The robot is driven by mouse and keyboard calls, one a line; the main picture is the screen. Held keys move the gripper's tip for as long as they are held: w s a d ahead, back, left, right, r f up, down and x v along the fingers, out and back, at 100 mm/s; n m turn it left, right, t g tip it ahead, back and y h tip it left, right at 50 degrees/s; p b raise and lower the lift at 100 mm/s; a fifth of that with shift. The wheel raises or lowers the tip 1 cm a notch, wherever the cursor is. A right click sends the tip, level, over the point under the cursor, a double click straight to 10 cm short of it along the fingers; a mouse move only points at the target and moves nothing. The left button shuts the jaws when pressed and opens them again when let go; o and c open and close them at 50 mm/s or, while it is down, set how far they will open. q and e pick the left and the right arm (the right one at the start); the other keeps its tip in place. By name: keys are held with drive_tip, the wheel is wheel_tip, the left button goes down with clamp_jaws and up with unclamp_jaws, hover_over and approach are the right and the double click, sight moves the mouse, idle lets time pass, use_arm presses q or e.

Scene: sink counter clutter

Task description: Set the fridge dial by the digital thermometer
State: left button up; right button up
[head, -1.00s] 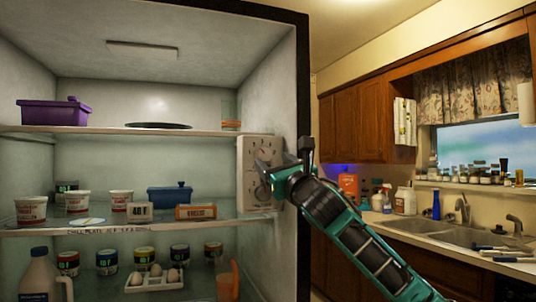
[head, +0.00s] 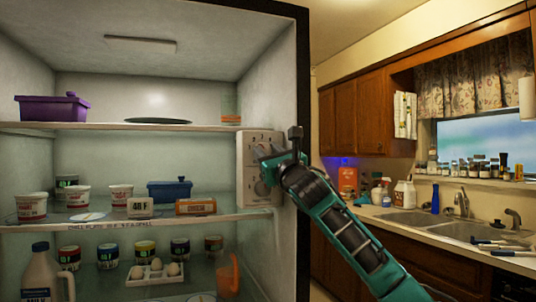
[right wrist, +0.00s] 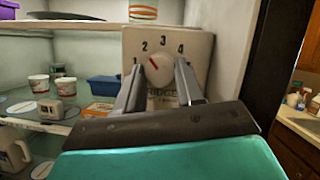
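A pale control panel (head: 250,190) is on the fridge's right inner wall. In the right wrist view its upper dial (right wrist: 158,69) is a round pale knob among printed numbers. Its red mark points up-left, between 1 and 2. My right gripper (head: 270,160) is at this dial, its fingers spread to the knob's left and right with small gaps apparent. A second, lower dial (head: 262,188) is partly visible in the head view. The small white digital thermometer (head: 140,207) stands on the middle shelf; its display seems to read about 40. My left gripper is out of view.
An orange box (head: 196,207) stands right of the thermometer, with a blue lidded dish (head: 169,191) behind. White tubs (head: 78,198) are to the left. A glass (head: 231,108) stands on the upper shelf above the panel. The fridge's right edge (head: 302,90) is close to my arm.

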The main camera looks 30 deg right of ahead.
drive_tip(key=c, duration=0.5)
drive_tip(key=shift+a+m, duration=0.1)
drive_tip(key=shift+m, duration=0.5)
drive_tip(key=m+h, duration=0.1)
drive_tip(key=m, duration=0.2)
drive_tip(key=shift+a+h+p, duration=0.1)
drive_tip(key=shift+h+p, duration=0.3)
drive_tip(key=m+g+h+p, duration=0.1)
drive_tip(key=m+h, duration=0.1)
drive_tip(key=m, duration=0.2)
drive_tip(key=m+g+h+p, duration=0.1)
drive_tip(key=m+h, duration=0.1)
drive_tip(key=m, duration=0.2)
drive_tip(key=shift+w+a+r, duration=0.1)
drive_tip(key=shift+a, duration=0.05)
drive_tip(key=m+g+h, duration=0.1)
drive_tip(key=m, duration=0.2)
drive_tip(key=shift+a+m, duration=0.1)
drive_tip(key=shift+m, duration=0.2)
drive_tip(key=m+g, duration=0.1)
drive_tip(key=m, duration=0.2)
drive_tip(key=m+g+h, duration=0.1)
drive_tip(key=m, duration=0.1)
drive_tip(key=shift+r+m+g+p, duration=0.1)
drive_tip(key=shift+m+g+p, duration=0.2)
drive_tip(key=shift+m, duration=0.1)
